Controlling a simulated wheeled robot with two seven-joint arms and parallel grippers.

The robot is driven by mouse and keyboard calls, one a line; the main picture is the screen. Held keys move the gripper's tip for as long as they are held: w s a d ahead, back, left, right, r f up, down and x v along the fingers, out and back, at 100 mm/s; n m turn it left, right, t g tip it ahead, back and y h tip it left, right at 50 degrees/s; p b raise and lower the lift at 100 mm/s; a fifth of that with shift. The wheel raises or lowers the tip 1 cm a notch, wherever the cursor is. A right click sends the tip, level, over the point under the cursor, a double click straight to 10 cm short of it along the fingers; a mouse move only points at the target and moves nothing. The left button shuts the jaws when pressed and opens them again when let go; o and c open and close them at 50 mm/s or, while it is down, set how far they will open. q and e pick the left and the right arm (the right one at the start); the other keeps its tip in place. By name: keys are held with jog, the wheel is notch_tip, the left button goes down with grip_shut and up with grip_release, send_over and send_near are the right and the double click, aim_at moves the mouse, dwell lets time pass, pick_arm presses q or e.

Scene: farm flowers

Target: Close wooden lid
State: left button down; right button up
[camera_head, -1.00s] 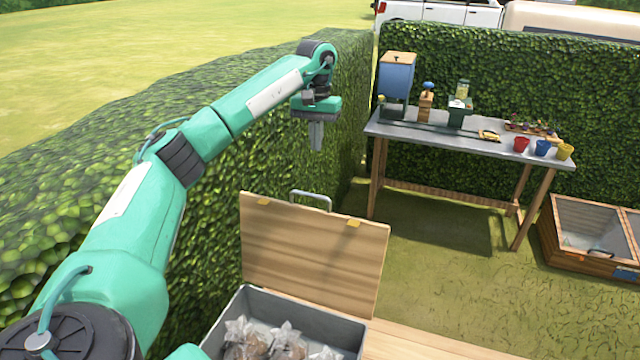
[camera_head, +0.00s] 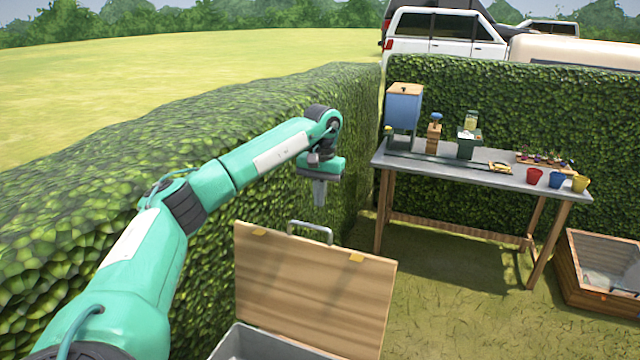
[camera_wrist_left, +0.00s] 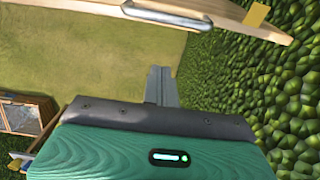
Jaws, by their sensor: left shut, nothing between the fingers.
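The wooden lid (camera_head: 312,285) stands open, raised at the back of a grey box (camera_head: 262,345). Its metal handle (camera_head: 310,231) sits on its top edge. My left gripper (camera_head: 320,193) is shut and empty, pointing down above and behind the lid's top edge, apart from the handle. In the left wrist view the shut fingers (camera_wrist_left: 161,88) show below the handle (camera_wrist_left: 167,14) and the lid's edge (camera_wrist_left: 222,12), with a gap between. Most of the box is cut off by the head view's bottom edge. My right gripper is not in view.
A tall hedge (camera_head: 230,130) runs close along the left and behind my left arm. A grey-topped table (camera_head: 470,172) with a blue dispenser (camera_head: 403,108) and several pots stands at the right. A wooden planter frame (camera_head: 590,290) is at far right. Grass between is clear.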

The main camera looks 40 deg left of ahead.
pick_arm(q)
jog(key=s+f+p, duration=0.2)
jog(key=s+d+f+p, duration=0.1)
jog(key=p, duration=0.1)
jog(key=shift+s+f, duration=0.35)
dwell(0.4)
